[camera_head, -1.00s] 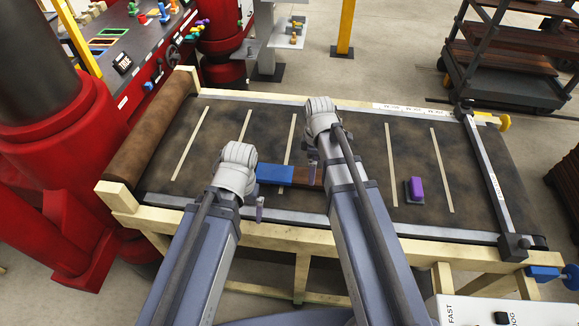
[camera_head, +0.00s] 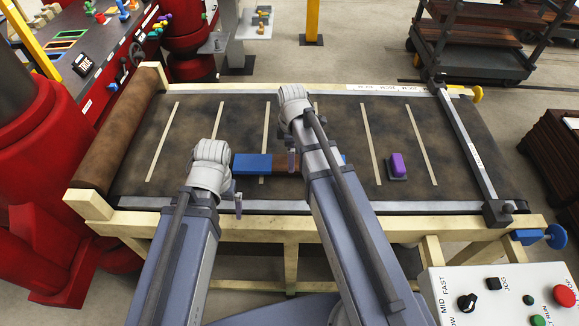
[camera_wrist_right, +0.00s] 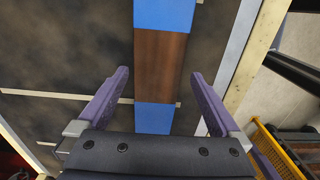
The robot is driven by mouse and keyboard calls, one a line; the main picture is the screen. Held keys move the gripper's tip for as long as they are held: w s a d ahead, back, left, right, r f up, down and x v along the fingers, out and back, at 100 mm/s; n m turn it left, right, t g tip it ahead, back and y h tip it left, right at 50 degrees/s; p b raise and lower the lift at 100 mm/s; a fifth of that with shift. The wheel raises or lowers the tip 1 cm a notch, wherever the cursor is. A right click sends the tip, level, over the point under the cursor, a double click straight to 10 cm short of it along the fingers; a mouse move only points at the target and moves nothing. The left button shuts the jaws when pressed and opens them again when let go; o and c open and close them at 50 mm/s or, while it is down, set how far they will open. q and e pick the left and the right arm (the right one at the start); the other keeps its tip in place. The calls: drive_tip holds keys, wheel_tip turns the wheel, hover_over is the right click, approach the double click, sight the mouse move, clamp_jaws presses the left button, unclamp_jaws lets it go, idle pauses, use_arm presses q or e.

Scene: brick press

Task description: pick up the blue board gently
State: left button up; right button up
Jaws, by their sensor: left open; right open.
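The board is a flat bar with a blue left end (camera_head: 252,163) and a brown middle, lying across the conveyor belt; my right arm covers part of it. In the right wrist view the brown middle (camera_wrist_right: 160,60) lies between two blue ends, and the near blue end (camera_wrist_right: 153,118) is between the fingers. My right gripper (camera_wrist_right: 158,100) is open around the board, with gaps on both sides. My left gripper (camera_head: 237,202) is open at the near side of the belt, just left of and nearer than the blue end. Its finger gap is mostly hidden.
The dark belt (camera_head: 140,150) has pale cross strips and metal side rails. A purple-topped block (camera_head: 397,164) sits on it to the right. A control box (camera_head: 500,290) with knobs stands at the front right. Red machinery (camera_head: 40,170) is at the left.

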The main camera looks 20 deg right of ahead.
use_arm(q)
wheel_tip(320, 180, down, 5)
drive_tip(key=b, duration=0.4)
drive_tip(key=shift+r, duration=0.1)
use_arm(e)
drive_tip(key=f, duration=0.4)
drive_tip(key=shift+w+a+f, duration=0.2)
drive_tip(key=shift+a+f, duration=0.05)
drive_tip(key=shift+f, duration=0.15)
use_arm(q)
drive_tip(key=shift+r, duration=0.1)
use_arm(e)
drive_tip(key=shift+r, duration=0.1)
drive_tip(key=c, duration=1)
use_arm(q)
drive_tip(key=shift+r, duration=0.1)
use_arm(e)
wheel_tip(320, 180, up, 10)
drive_tip(key=p, duration=1)
use_arm(q)
wheel_tip(320, 180, up, 10)
